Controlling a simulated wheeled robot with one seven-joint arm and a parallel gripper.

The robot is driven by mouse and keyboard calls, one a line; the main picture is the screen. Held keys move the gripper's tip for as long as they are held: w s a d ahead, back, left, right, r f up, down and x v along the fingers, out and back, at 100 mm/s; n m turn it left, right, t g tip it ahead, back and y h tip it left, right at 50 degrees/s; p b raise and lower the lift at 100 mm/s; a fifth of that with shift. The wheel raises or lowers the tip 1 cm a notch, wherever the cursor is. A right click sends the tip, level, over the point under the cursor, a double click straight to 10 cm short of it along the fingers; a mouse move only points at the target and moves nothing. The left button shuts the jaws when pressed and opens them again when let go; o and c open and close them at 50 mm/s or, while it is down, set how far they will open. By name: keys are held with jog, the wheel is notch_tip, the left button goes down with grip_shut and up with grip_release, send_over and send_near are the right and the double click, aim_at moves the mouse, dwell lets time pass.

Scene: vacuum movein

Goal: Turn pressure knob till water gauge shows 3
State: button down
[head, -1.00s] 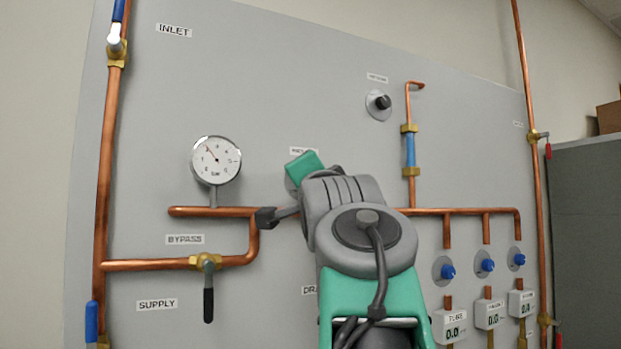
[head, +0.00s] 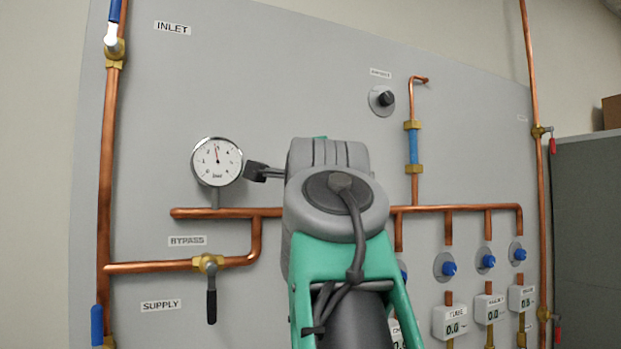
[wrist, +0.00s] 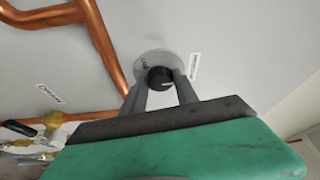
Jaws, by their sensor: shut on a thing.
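The round white water gauge (head: 217,162) is on the panel at the left in the head view. Its red needle points nearly straight up, a touch left; the numerals are too small to read surely. The black pressure knob (wrist: 160,78) stands on a round grey plate (wrist: 150,62) in the wrist view. My gripper (wrist: 160,84) is shut on the knob, one finger on either side. In the head view my arm hides the knob and the fingers.
Copper pipes (head: 185,213) run across the grey panel (head: 260,70) near the gripper. A bypass valve with a black handle (head: 211,305) hangs lower left. Another black knob (head: 386,98) is at upper right, with several blue knobs (head: 448,268) at lower right.

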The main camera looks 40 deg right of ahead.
jog(key=c, duration=0.9)
grip_release()
jog(key=shift+c, duration=0.2)
jog(key=v, duration=0.7)
jog(key=shift+s+a+b, duration=0.25)
jog(key=shift+s+b, duration=0.1)
